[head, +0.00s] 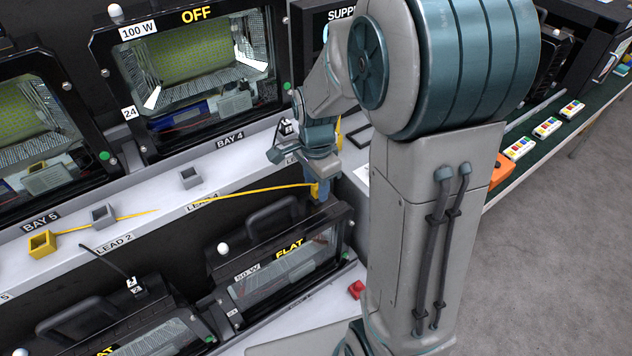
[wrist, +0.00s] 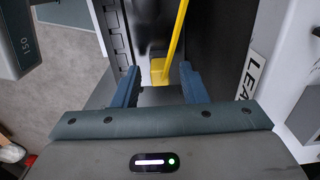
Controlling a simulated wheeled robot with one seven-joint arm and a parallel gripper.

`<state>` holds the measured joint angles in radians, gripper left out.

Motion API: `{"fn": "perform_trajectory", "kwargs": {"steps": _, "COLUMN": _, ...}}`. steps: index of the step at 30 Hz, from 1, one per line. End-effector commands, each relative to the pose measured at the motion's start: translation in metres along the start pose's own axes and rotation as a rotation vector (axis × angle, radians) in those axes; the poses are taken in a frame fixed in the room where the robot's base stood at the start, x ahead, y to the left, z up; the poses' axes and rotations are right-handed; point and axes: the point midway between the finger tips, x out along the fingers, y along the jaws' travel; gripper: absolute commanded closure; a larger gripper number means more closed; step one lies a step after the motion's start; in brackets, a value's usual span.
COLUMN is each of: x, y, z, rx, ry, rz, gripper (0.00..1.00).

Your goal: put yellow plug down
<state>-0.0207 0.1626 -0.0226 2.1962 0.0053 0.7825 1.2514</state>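The yellow plug (head: 314,190) is at the end of a yellow cable (head: 250,191), in front of the ledge and above the lower housing marked FLAT. My gripper (head: 322,190) points down there, its blue fingers beside the plug. In the wrist view the plug (wrist: 159,72) shows between the fingertips of my gripper (wrist: 159,72). The fingers stand apart, with a visible gap on each side of the plug. What lies under the plug is hard to make out.
The white ledge (head: 150,229) carries a yellow open box (head: 42,243) and grey boxes (head: 190,178). The FLAT housing (head: 285,262) with its black handle stands below my gripper. An upper housing marked OFF (head: 190,75) stands behind the ledge. My arm hides part of the ledge.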

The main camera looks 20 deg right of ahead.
Motion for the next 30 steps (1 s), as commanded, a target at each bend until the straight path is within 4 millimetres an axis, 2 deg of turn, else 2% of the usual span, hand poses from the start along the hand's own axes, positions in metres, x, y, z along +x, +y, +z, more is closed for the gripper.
{"fn": "perform_trajectory", "kwargs": {"steps": 7, "x": -0.003, "y": 0.000, "z": 0.000, "rx": 0.000, "ry": 0.000, "rz": 0.000, "gripper": 0.61}}
{"fn": "perform_trajectory", "kwargs": {"steps": 11, "x": -0.015, "y": 0.000, "z": 0.000, "rx": 0.000, "ry": 0.000, "rz": 0.000, "gripper": 0.61}}
{"fn": "perform_trajectory", "kwargs": {"steps": 14, "x": -0.031, "y": -0.001, "z": 0.000, "rx": 0.000, "ry": 0.002, "rz": -0.006, "gripper": 0.61}}
{"fn": "perform_trajectory", "kwargs": {"steps": 24, "x": -0.105, "y": -0.001, "z": 0.000, "rx": 0.000, "ry": 0.001, "rz": -0.004, "gripper": 0.61}}
{"fn": "perform_trajectory", "kwargs": {"steps": 30, "x": -0.128, "y": 0.000, "z": 0.000, "rx": 0.000, "ry": 0.001, "rz": -0.001, "gripper": 0.61}}
